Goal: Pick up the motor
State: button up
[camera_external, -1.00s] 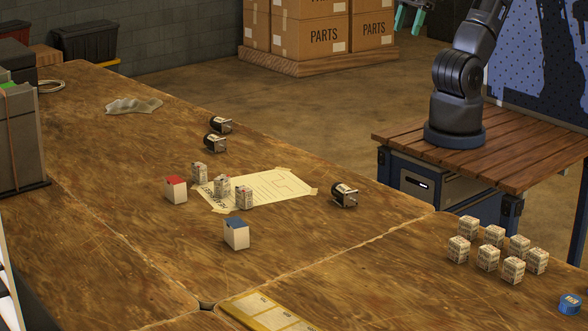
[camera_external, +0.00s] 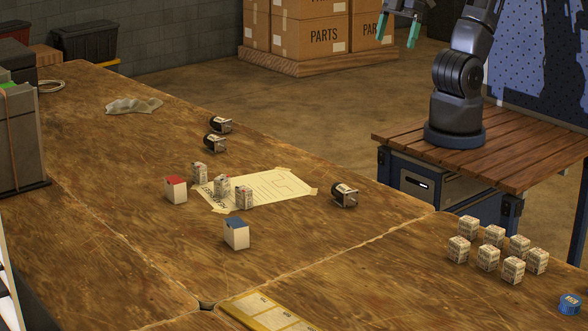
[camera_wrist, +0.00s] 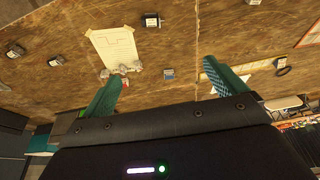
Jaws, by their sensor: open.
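Three dark motors with silver ends lie on the large wooden table. One motor (camera_external: 344,194) is alone right of the paper sheet; in the wrist view it appears to be the motor (camera_wrist: 152,20) at the top. The other two motors, a nearer one (camera_external: 216,142) and a farther one (camera_external: 221,125), lie close together near the table's back edge. My gripper (camera_external: 398,30) is in the air at the top right, well away from all the motors. Its teal fingers are spread, with nothing between them. In the wrist view my gripper (camera_wrist: 163,72) points toward the table.
A taped paper sheet (camera_external: 275,188) bears small printed boxes. A red-topped box (camera_external: 176,190) and blue-topped box (camera_external: 236,233) stand nearby. Several printed cubes (camera_external: 488,257) and a blue round item (camera_external: 570,304) are at right. A grey cloth (camera_external: 134,106) lies farther back. Much tabletop is bare.

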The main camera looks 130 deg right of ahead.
jog(key=w+d+f+m+g, duration=0.1)
jog(key=w+f+g, duration=0.1)
jog(key=w+f, duration=0.9)
jog(key=m+g, duration=0.1)
jog(key=g, duration=0.1)
send_over(345, 186)
jog(key=shift+w+a+f, duration=0.1)
jog(key=shift+a+f, duration=0.05)
jog(key=shift+f, duration=5.65)
jog(key=shift+a+f, duration=0.15)
jog(key=shift+f, duration=5.65)
jog(key=shift+d+f, duration=0.15)
jog(key=shift+f, duration=1.15)
jog(key=shift+d+f, duration=0.1)
jog(key=shift+f, duration=1.2)
jog(key=c, duration=1.3)
jog(key=shift+r, duration=0.1)
notch_tip(345, 186, up, 20)
jog(key=shift+f, duration=0.1)
